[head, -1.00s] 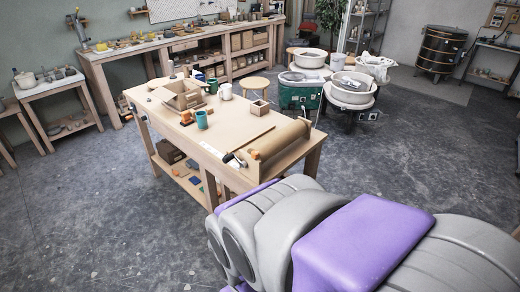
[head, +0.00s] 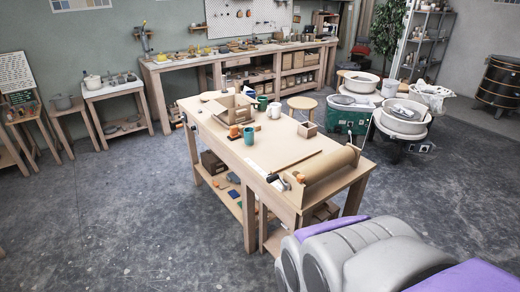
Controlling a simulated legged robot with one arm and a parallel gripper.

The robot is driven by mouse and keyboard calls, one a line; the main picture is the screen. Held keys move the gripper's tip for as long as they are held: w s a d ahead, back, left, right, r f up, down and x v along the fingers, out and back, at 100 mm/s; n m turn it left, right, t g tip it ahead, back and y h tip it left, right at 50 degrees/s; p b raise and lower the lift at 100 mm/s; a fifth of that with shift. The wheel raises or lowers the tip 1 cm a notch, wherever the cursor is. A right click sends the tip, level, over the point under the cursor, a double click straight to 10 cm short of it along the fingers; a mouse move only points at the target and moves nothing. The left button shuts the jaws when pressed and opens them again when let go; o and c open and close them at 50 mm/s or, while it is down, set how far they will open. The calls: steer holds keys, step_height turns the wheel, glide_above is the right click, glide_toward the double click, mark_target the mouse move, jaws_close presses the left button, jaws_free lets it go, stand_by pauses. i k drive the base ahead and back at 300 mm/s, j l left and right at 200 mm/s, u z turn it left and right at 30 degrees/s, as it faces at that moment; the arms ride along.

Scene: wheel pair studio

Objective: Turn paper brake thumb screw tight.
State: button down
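A roll of brown paper (head: 330,172) lies across the near right end of the wooden worktable (head: 245,155). A small orange part (head: 299,177) shows at its near left end, with a small dark and white part (head: 273,178) beside it at the table's edge. I cannot tell which of these small parts is the thumb screw of the paper brake, or how tight it is. My gripper is not in view. Only my own grey and purple links show at the lower right, in front of the table's near end.
A cardboard box (head: 232,108), a teal cup (head: 249,136) and other cups stand on the worktable. A stool (head: 300,103) and pottery wheels (head: 402,118) are behind it. A long bench (head: 240,60) runs along the back wall. The floor left of the table is clear.

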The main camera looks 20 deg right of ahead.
mark_target(301, 178)
steer(key=i+j+z, duration=0.1)
steer(key=j+z, duration=0.3)
steer(key=i+j+z, duration=0.1)
steer(key=j+z, duration=0.15)
steer(key=z, duration=0.15)
steer(key=j+z, duration=0.35)
